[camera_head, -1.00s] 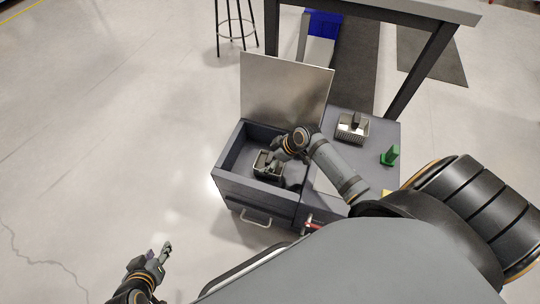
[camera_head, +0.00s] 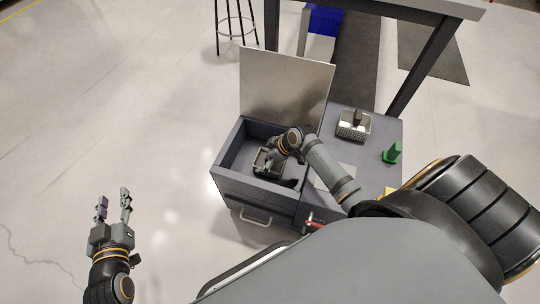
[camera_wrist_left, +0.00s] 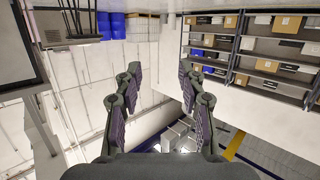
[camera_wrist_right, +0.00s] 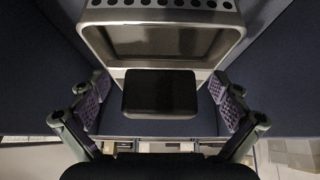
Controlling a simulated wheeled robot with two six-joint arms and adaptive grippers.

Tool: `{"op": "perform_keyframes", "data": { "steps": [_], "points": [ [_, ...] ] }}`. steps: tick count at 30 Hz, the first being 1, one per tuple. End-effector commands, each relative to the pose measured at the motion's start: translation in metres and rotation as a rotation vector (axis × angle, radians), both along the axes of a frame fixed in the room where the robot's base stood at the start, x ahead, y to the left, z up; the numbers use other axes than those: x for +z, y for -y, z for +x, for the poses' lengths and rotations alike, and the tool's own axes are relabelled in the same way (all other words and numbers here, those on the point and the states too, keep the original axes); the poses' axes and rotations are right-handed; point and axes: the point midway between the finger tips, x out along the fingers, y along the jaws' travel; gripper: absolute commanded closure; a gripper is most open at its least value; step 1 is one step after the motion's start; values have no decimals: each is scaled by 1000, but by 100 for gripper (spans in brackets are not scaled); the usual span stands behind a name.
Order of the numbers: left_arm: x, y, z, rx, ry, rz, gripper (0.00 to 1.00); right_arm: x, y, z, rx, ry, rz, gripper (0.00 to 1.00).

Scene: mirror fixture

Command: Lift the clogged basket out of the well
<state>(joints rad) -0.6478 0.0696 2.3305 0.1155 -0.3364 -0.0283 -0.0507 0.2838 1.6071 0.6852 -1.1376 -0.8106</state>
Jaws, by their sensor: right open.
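The clogged basket (camera_head: 267,163) sits in the open well (camera_head: 228,152) of the grey cabinet, partly hidden by my right arm. In the right wrist view the basket (camera_wrist_right: 160,14) shows a perforated metal rim and a dark inside. Its black handle block (camera_wrist_right: 160,94) lies between my right fingers. My right gripper (camera_head: 277,156) is down in the well, open, with a finger on each side of the handle; it also shows in the right wrist view (camera_wrist_right: 160,86). My left gripper (camera_head: 114,205) is open and empty over the floor, left of the cabinet; the left wrist view (camera_wrist_left: 159,75) shows its spread fingers.
The raised metal lid (camera_head: 285,90) stands behind the well. A second basket (camera_head: 353,126) with a dark handle and a green object (camera_head: 392,153) stand on the cabinet top. A dark-legged table (camera_head: 425,65) is behind, with a stool (camera_head: 236,28) further left. Floor on the left is clear.

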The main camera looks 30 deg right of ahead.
Motion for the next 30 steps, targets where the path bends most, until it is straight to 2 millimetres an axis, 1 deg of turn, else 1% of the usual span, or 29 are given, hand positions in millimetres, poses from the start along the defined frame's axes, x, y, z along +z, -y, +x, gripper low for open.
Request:
{"op": "perform_keyframes", "data": {
  "steps": [1,2,12,13,21,25,26,27,30],
  "points": [
    [0,0,0,0,-1,0,60,0,0,0,0,0,0,0],
    [0,0,0,0,-1,0,60,0,0,0,0,0,0,3],
    [-1,0,0,0,-2,0,60,0,0,0,0,0,0,49],
    [-1,0,0,0,-2,0,60,0,0,0,0,0,0,52],
    [-1,0,0,0,-5,0,60,1,0,0,0,1,1,52],
    [-5,0,-2,-3,-30,0,60,4,0,0,1,1,0,52],
    [-11,1,-5,-3,-53,0,60,5,0,0,0,2,0,52],
    [-22,1,-10,-4,-92,-1,60,6,0,0,0,2,0,52],
    [-41,2,-20,-8,-175,-3,60,12,0,1,1,3,0,52]
  ]
}}
